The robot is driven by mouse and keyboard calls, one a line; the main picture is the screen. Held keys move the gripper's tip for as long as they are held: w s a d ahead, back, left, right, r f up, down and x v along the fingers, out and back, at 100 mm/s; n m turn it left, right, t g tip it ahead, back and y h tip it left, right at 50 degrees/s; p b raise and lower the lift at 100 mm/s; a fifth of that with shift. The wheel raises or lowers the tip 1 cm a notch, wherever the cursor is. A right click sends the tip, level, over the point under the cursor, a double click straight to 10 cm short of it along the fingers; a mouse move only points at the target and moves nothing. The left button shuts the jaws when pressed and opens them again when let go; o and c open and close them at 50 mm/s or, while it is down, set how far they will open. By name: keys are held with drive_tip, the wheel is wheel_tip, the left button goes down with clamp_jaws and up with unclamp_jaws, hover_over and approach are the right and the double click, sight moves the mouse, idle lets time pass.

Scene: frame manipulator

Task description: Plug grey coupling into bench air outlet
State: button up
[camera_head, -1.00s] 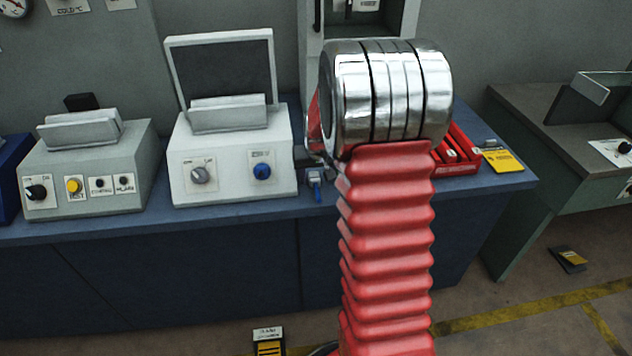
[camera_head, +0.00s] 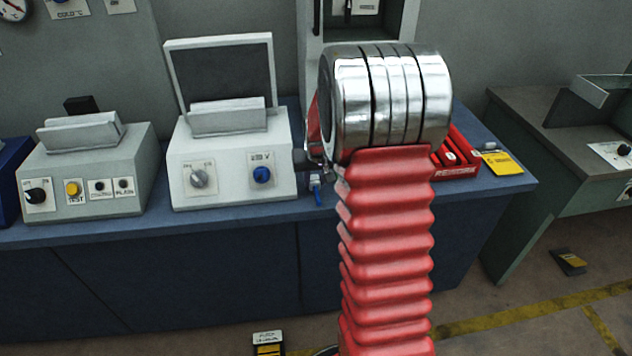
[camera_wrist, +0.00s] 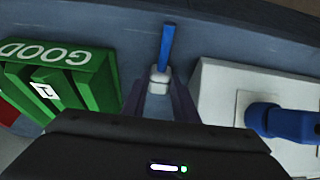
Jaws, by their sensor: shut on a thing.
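In the wrist view, the two dark fingers of my gripper (camera_wrist: 159,98) are shut on the small pale grey coupling (camera_wrist: 160,79). A blue hose (camera_wrist: 166,45) runs from the coupling across the dark blue bench surface. In the head view, the blue hose (camera_head: 317,193) shows small at the bench front edge, just left of my red arm. My arm hides most of the gripper there. I cannot make out the bench air outlet in either view.
A white box with a blue knob (camera_head: 262,175) stands left of my gripper on the blue bench (camera_head: 200,222). A green GOOD bin (camera_wrist: 75,80) lies close on the other side. A red tray (camera_head: 462,166) and a yellow card (camera_head: 502,163) are farther right.

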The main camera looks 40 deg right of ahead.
sight(315, 182)
wheel_tip(315, 182, up, 10)
idle(0.6)
idle(0.4)
